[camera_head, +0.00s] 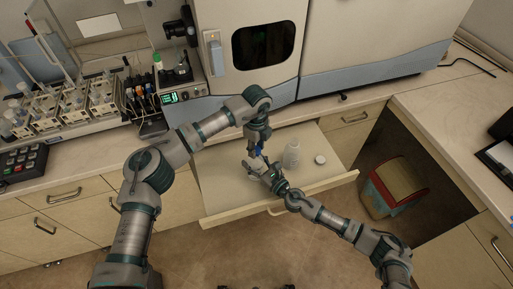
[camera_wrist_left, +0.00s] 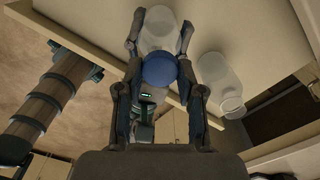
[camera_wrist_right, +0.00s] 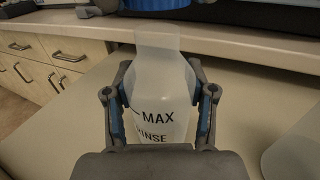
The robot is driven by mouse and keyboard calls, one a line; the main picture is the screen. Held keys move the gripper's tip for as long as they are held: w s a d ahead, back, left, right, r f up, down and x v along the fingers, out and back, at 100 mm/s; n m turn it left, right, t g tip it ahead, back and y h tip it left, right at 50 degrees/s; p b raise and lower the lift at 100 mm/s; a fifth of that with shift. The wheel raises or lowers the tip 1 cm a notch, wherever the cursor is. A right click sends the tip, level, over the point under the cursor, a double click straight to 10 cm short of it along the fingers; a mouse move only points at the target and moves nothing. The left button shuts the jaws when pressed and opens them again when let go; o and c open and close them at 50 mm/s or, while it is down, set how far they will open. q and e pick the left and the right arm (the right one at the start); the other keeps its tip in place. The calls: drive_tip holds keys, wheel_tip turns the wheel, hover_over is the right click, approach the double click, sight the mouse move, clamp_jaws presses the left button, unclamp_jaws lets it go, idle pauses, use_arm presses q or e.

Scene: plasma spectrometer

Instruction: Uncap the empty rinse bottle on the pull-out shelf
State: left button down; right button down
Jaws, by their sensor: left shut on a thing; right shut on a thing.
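The rinse bottle (camera_wrist_right: 160,85) is translucent white, with "MAX" and part of "RINSE" printed in black. My right gripper (camera_head: 264,173) is shut around its body, over the pull-out shelf (camera_head: 225,205). My left gripper (camera_head: 258,150) is shut on a blue cap (camera_wrist_left: 160,70), seen close in the left wrist view. In the right wrist view the blue cap (camera_wrist_right: 158,4) is above the bare bottle neck, with a visible gap between them. In the head view the grippers mostly hide the bottle and cap.
A second whitish bottle (camera_head: 291,156) stands on the shelf to the right; it also shows in the left wrist view (camera_wrist_left: 219,80). The spectrometer (camera_head: 330,50) stands behind.

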sight(256, 149)
use_arm(q)
drive_tip(key=shift+r, duration=0.1)
drive_tip(key=shift+r, duration=1.9)
use_arm(e)
drive_tip(key=shift+c, duration=1.4)
unclamp_jaws()
